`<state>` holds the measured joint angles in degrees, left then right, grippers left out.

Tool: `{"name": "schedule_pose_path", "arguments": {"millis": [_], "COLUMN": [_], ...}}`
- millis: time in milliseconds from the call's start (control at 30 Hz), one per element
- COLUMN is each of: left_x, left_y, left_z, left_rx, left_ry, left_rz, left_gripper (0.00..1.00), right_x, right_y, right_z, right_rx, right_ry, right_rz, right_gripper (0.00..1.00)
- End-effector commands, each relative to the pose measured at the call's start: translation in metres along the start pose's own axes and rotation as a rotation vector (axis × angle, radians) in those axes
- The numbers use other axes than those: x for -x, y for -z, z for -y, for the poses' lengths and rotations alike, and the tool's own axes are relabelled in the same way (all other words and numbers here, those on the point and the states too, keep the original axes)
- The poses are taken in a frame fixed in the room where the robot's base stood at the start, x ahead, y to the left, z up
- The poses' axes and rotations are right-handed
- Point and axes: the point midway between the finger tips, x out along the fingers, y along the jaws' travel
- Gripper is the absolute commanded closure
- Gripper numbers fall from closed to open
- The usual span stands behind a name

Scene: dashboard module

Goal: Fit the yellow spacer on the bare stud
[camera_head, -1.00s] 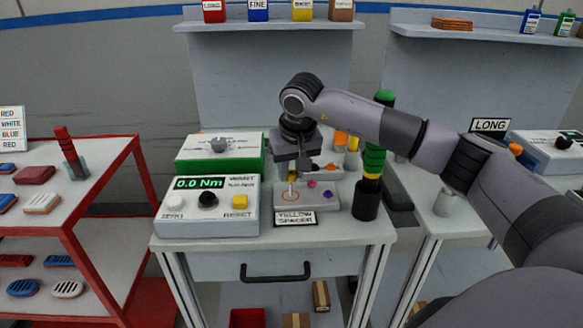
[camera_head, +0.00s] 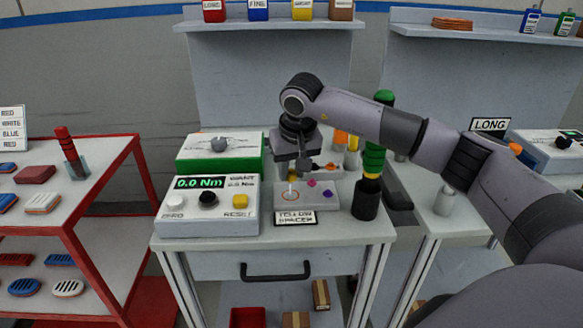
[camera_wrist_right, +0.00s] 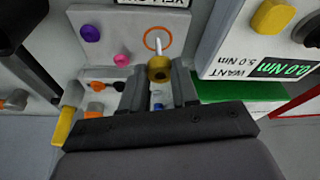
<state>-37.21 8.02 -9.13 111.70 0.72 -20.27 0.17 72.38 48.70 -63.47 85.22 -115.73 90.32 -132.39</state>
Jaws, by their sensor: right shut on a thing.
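My right gripper (camera_wrist_right: 158,90) is shut on the yellow spacer (camera_wrist_right: 158,68), a small ring with a dark hole, held between its fingertips. In the head view my right gripper (camera_head: 299,170) is over the back left of the grey block (camera_head: 322,200), and the spacer is hard to make out there. The bare stud (camera_wrist_right: 159,45) is a pale pin inside an orange circle (camera_wrist_right: 146,43); it also shows in the head view (camera_head: 291,188). The spacer is beside the stud's tip in the wrist view; I cannot tell whether they touch. My left gripper is out of view.
Purple (camera_wrist_right: 121,60) and pink (camera_wrist_right: 91,33) pieces sit on the block near the stud. A torque meter (camera_head: 207,208) reading 0.0 Nm is left of the block. A black-and-green driver (camera_head: 369,185) stands upright on the right. A "YELLOW SPACER" sign (camera_head: 295,218) is in front.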

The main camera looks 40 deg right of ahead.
Motion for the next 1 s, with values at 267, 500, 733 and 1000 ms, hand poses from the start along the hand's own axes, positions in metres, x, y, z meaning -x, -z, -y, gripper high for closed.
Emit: {"name": "schedule_pose_path", "arguments": {"millis": [267, 500, 733, 1000], "left_x": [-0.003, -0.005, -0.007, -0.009], "left_y": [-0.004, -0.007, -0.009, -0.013], "left_z": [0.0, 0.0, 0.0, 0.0], "left_rx": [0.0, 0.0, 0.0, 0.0], "left_ry": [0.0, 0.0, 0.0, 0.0], "left_rz": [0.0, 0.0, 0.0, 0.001], "left_gripper": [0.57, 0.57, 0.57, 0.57], "right_x": [-0.007, -0.013, -0.018, -0.025], "right_y": [-0.002, -0.004, -0.006, -0.008], "right_z": [0.0, 0.0, 0.0, 0.0], "right_rx": [0.0, 0.0, 0.0, 0.0], "right_ry": [0.0, 0.0, -0.001, -0.001], "right_rz": [0.0, 0.0, 0.001, 0.001], "right_gripper": [0.99, 0.99, 0.99, 0.99]}}
